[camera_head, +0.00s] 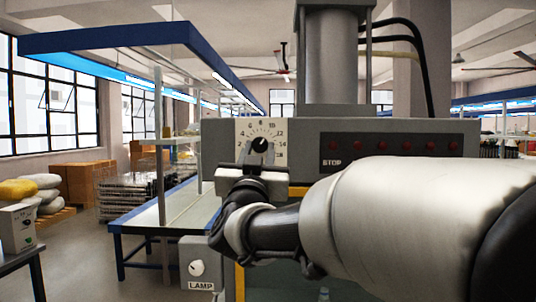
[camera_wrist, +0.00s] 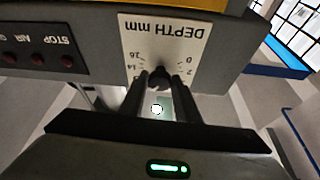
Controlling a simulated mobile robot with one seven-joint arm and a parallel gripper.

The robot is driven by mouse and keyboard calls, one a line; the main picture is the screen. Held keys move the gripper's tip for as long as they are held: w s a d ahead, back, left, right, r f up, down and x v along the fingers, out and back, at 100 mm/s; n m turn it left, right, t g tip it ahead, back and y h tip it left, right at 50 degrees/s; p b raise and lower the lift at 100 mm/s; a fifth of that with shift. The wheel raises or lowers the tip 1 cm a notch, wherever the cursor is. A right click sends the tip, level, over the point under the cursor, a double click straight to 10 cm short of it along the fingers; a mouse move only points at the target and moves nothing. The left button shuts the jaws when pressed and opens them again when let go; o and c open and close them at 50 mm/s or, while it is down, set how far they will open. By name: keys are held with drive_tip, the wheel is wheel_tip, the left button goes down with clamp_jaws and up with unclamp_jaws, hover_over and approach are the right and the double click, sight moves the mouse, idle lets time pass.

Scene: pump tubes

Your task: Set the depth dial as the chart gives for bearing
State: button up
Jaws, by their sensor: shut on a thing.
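The depth dial is a black knob (camera_head: 260,144) on a pale numbered plate (camera_head: 242,128) on the front of the grey machine. Its white pointer mark looks turned up and to the right, but I cannot read the exact number. In the wrist view the plate (camera_wrist: 135,45) appears upside down and reads DEPTH mm, and the knob (camera_wrist: 159,80) sits between the fingertips. My gripper (camera_head: 254,156) is shut on the knob from the front and below; it also shows in the wrist view (camera_wrist: 160,86). I see no chart in either view.
A dark panel (camera_head: 398,145) with several red buttons and a STOP label is right of the dial. A LAMP box (camera_head: 198,268) with its own knob is below left. A blue-edged bench (camera_head: 160,215) stands behind. Boxes and sacks are at the far left.

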drive_tip(key=m+h+b, duration=0.1)
drive_tip(key=m+h, duration=0.1)
drive_tip(key=m, duration=0.1)
drive_tip(key=shift+a+f, duration=0.1)
drive_tip(key=shift+a, duration=0.05)
drive_tip(key=m+h, duration=0.1)
drive_tip(key=m, duration=0.1)
drive_tip(key=m+g+b, duration=0.1)
drive_tip(key=m, duration=0.1)
drive_tip(key=shift+a+h, duration=0.15)
drive_tip(key=shift+h, duration=0.25)
drive_tip(key=m+g+h, duration=0.1)
drive_tip(key=m, duration=0.4)
drive_tip(key=m+g+h, duration=0.1)
drive_tip(key=m, duration=0.1)
drive_tip(key=shift+a+r+m+g+h+p, duration=0.2)
drive_tip(key=shift+r+m+g+h+p, duration=0.1)
drive_tip(key=shift+r+m, duration=0.1)
drive_tip(key=o, duration=1)
drive_tip(key=shift+o, duration=0.2)
